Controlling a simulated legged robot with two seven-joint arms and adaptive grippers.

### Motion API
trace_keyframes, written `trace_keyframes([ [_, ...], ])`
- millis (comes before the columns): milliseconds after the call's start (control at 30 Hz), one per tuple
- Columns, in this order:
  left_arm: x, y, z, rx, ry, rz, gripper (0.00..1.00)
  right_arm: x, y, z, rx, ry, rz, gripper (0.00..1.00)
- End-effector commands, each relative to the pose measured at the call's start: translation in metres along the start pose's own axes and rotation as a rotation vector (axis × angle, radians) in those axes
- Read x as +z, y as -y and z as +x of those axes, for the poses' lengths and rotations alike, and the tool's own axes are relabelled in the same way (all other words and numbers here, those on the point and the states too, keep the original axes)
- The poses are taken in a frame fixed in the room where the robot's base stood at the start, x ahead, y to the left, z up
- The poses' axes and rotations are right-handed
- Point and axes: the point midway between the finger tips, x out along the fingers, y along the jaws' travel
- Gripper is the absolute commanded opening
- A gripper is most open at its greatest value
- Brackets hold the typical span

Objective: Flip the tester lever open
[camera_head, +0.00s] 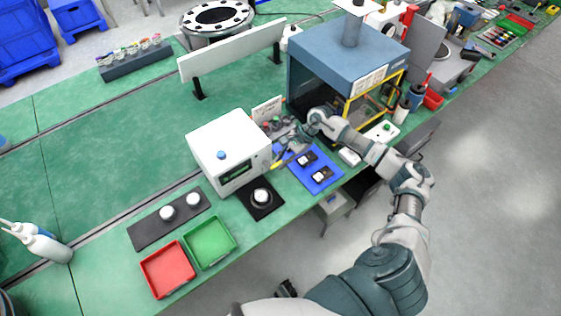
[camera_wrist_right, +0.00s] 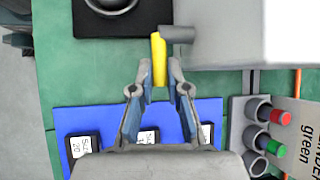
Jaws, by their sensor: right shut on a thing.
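The tester is a white box (camera_head: 225,148) with a blue button on top and a small green display on its front, in the middle of the bench. Its yellow lever (camera_head: 277,165) sticks out at its right side. In the right wrist view the yellow lever (camera_wrist_right: 159,52) hangs from a grey pivot stub on the tester's white housing (camera_wrist_right: 220,35). My right gripper (camera_head: 284,158) is at the lever, and in the wrist view its fingertips (camera_wrist_right: 159,82) are shut on the lever's end. My left gripper is not in view.
A blue mat (camera_head: 328,181) with dark labelled blocks lies below my right gripper. A black plate (camera_head: 249,206) with a round fixture is before the tester. Red (camera_head: 168,283) and green trays stand at the front edge. A blue-topped chamber (camera_head: 346,50) stands behind my right arm.

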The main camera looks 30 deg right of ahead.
Motion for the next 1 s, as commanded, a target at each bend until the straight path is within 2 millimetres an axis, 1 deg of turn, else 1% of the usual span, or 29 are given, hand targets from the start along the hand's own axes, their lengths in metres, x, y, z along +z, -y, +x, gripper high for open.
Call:
trace_keyframes([
  [100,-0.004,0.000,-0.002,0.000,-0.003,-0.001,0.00,-0.001,0.002,-0.003,-0.009,0.005,0.002,0.00],
  [467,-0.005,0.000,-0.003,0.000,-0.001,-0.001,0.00,-0.001,0.003,-0.003,-0.010,0.006,0.003,0.00],
  [500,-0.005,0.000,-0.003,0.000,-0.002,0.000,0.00,-0.001,0.003,-0.003,-0.010,0.006,0.003,0.22],
  [533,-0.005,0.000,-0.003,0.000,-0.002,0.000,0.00,-0.001,0.002,-0.003,-0.010,0.006,0.003,0.26],
  [833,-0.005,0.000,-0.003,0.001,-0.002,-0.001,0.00,-0.001,0.001,-0.003,-0.005,0.006,0.002,0.26],
  [933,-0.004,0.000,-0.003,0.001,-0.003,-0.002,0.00,-0.001,0.002,-0.012,-0.007,0.004,0.003,0.26],
  [1000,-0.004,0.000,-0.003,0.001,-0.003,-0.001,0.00,-0.001,0.001,-0.023,-0.006,0.005,0.003,0.26],
])
